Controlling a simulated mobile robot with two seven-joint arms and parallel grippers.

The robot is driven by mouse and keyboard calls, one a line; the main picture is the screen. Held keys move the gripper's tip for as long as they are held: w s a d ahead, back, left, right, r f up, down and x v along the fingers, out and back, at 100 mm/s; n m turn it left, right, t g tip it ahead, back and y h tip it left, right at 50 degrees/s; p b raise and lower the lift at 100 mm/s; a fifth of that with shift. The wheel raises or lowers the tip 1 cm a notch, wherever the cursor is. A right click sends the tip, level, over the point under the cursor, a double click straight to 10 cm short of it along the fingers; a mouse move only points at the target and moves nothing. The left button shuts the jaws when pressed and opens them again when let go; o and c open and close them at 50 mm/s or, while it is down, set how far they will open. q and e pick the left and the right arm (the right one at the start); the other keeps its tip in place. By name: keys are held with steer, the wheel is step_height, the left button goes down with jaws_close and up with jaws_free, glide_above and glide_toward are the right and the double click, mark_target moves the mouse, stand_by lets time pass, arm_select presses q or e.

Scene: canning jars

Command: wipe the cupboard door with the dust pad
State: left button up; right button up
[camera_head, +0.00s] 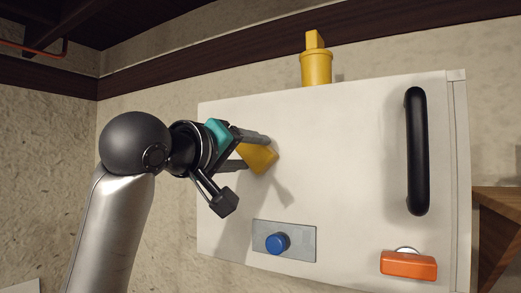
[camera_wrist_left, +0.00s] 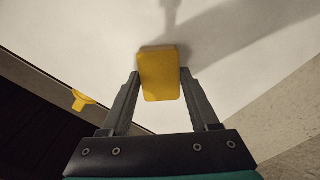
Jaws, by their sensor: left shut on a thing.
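The white cupboard door (camera_head: 340,150) fills the middle of the head view, with a black upright handle (camera_head: 417,150) near its right side. The yellow dust pad (camera_head: 260,158) is in my left gripper (camera_head: 254,152), in front of the upper left part of the door. In the left wrist view the pad (camera_wrist_left: 160,75) sits between the two fingers of the left gripper (camera_wrist_left: 161,82), with the pale door (camera_wrist_left: 90,35) behind it. The gripper is shut on the pad. I cannot tell whether the pad touches the door. My right gripper is not in view.
A grey plate (camera_head: 300,246) with a blue knob (camera_head: 277,243) is low on the door. An orange block-shaped piece (camera_head: 409,265) is at the lower right. A yellow canister-like thing (camera_head: 316,68) stands at the top edge. A wooden piece (camera_head: 500,215) is at the right.

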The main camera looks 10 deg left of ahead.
arm_select(q)
steer(key=a, duration=0.1)
steer(key=w+a, duration=0.1)
steer(key=a, duration=0.1)
steer(key=shift+w+a+p, duration=0.15)
steer(key=shift+a+p, duration=0.15)
steer(key=shift+p, duration=0.05)
steer(key=v, duration=0.6)
steer(key=shift+b, duration=0.4)
steer(key=shift+d, duration=0.1)
steer(key=shift+v, duration=1.55)
